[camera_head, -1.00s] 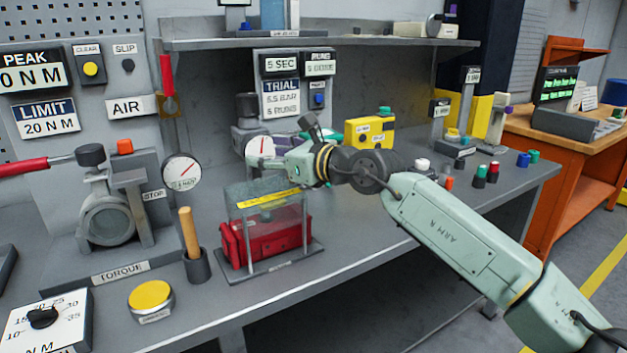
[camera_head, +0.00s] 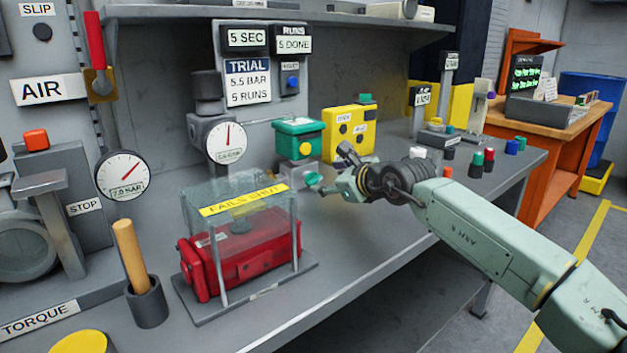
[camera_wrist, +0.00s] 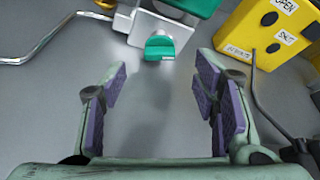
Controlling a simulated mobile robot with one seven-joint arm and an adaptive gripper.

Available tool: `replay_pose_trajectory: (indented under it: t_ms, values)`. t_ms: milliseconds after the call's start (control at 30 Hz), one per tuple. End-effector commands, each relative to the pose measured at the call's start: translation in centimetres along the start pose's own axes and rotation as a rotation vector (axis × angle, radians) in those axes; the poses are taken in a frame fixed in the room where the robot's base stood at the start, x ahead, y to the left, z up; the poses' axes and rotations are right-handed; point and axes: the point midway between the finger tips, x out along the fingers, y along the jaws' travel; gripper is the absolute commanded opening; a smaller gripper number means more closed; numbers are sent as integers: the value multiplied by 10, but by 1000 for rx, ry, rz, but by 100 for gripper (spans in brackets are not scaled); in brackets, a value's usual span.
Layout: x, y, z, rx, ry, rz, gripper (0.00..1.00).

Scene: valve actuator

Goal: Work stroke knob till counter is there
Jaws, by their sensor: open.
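A green knob (camera_head: 314,179) sticks out low on the front of a green-topped box (camera_head: 298,140). In the wrist view the knob (camera_wrist: 160,46) is straight ahead, centred beyond my fingertips and not touched. My gripper (camera_wrist: 160,84) is open and empty, its purple pads to either side of clear space. In the head view my gripper (camera_head: 328,186) is just right of the knob. The runs counter (camera_head: 292,45) reads 5 DONE. A sign below it (camera_head: 248,82) reads TRIAL, 5.5 BAR, 5 RUNS. No stroke label is legible.
A clear guard (camera_head: 240,196) marked FAILS SHUT covers a red actuator (camera_head: 250,255) left of my gripper. A yellow box (camera_head: 348,132) stands close behind right. A gauge (camera_head: 228,142) stands behind the guard. Small coloured knobs (camera_head: 489,158) stand farther right.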

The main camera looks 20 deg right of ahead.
Motion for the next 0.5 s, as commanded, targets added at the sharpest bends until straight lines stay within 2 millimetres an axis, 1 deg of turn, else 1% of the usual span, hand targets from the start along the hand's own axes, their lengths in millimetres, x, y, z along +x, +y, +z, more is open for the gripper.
replay_pose_trajectory:
  t_ms: [33,100,300,400,500]
  values:
    - [11,0,4,-1,-1,3,55]
    - [25,0,3,-1,-1,3,55]
    - [59,0,3,1,-2,3,55]
    - [70,0,2,0,-2,2,55]
    - [76,0,1,0,-1,1,55]
